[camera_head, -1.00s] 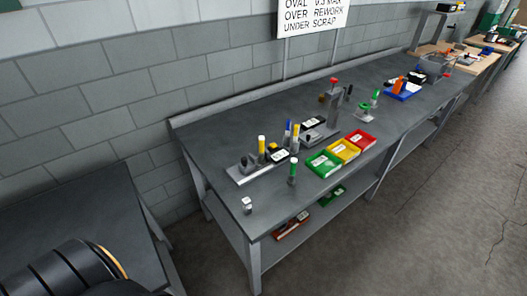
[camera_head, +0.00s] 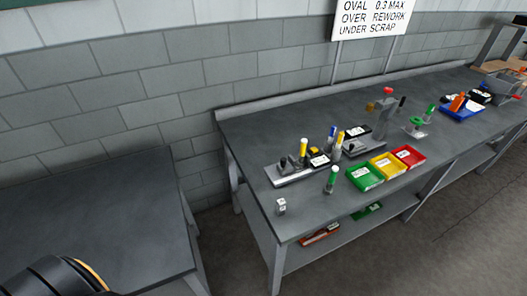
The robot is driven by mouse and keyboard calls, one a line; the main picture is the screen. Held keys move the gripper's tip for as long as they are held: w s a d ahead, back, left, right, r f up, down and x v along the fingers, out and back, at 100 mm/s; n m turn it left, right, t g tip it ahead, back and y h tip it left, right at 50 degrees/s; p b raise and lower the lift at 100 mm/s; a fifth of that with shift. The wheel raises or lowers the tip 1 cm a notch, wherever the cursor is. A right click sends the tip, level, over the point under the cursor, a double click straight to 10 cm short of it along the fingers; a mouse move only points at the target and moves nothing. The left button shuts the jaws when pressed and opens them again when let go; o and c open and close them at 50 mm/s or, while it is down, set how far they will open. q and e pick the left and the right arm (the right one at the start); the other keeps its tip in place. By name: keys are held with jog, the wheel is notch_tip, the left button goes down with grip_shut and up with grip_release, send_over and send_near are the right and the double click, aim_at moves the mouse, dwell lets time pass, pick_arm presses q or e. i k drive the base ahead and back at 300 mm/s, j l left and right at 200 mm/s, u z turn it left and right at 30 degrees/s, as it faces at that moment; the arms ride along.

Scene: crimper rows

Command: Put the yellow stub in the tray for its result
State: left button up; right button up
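Two yellow-topped upright pieces stand on the long dark bench: one (camera_head: 304,147) on a grey gauge base (camera_head: 288,179) at the left, the other (camera_head: 339,141) just right of it beside a blue-topped piece (camera_head: 332,133). I cannot tell which is the yellow stub. Three labelled trays stand side by side near the front edge: green (camera_head: 366,183), yellow (camera_head: 388,170) and red (camera_head: 409,158). They look empty apart from white labels. Neither gripper is in view; a dark, rounded part of my own arm shows at the lower left.
A small white block (camera_head: 281,207) is near the left front corner. A grey press (camera_head: 385,112) stands behind the trays. A blue bin (camera_head: 462,110) is farther right. A sign (camera_head: 372,17) reads OVAL 0.3 MAX, OVER REWORK, UNDER SCRAP.

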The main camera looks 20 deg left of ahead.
aim_at(406, 158)
jog(key=i+l+u, duration=0.15)
jog(key=u, duration=0.25)
jog(key=i+l+u, duration=0.1)
jog(key=l+u, duration=0.65)
jog(key=i+l+u, duration=0.1)
jog(key=l+u, duration=0.25)
